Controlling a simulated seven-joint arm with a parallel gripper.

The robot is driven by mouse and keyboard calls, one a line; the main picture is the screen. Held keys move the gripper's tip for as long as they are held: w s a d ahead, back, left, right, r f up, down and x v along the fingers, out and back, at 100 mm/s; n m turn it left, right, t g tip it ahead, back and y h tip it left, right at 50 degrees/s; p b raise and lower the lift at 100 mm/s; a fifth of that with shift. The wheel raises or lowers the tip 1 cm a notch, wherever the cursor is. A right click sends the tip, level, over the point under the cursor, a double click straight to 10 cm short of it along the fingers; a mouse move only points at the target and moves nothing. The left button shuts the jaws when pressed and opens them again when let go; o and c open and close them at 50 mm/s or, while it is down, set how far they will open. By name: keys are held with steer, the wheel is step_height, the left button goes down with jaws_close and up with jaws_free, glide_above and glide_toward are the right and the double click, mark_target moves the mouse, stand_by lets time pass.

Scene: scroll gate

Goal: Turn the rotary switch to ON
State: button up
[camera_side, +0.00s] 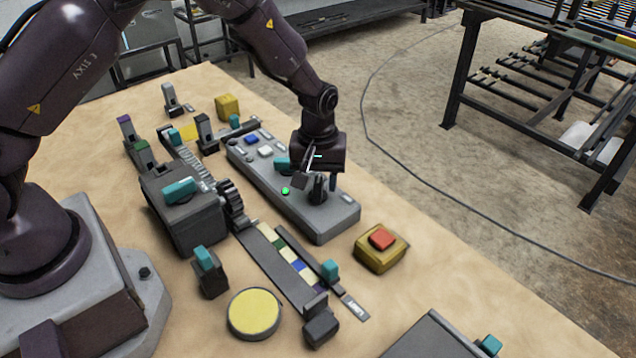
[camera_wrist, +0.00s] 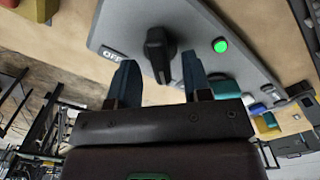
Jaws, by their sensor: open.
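The rotary switch is a black knob (camera_side: 318,190) on the near end of a long grey control panel (camera_side: 325,226). In the wrist view the knob (camera_wrist: 157,50) stands between my two fingertips, with a gap visible on either side. An OFF label (camera_wrist: 112,54) is left of the knob in that view; I cannot read an ON label. A green lamp (camera_wrist: 220,45) glows on the panel beside the knob. My gripper (camera_side: 320,177) is open, pointing down over the knob, and its fingers (camera_wrist: 158,63) hold nothing.
A yellow box with a red button (camera_side: 381,239) stands right of the panel's near end. Blue and white buttons (camera_side: 258,147) are farther along the panel. A geared grey box (camera_side: 185,215) and a coloured strip track (camera_side: 285,262) lie to the left. A yellow round pad (camera_side: 254,313) sits in front.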

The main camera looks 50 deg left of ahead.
step_height(320, 180, up, 11)
steer(key=shift+r, duration=0.2)
stand_by(0.4)
steer(key=s+a+r+m+t, duration=0.2)
steer(key=s+r+m, duration=0.2)
steer(key=s+r, duration=0.4)
steer(key=s+a+r+m+t, duration=0.2)
steer(key=s+r+m, duration=0.3)
steer(key=s+r, duration=0.4)
steer(key=s+t, duration=0.1)
steer(key=s, duration=0.5)
steer(key=shift+s+a+t, duration=0.15)
steer(key=shift+s+t, duration=0.15)
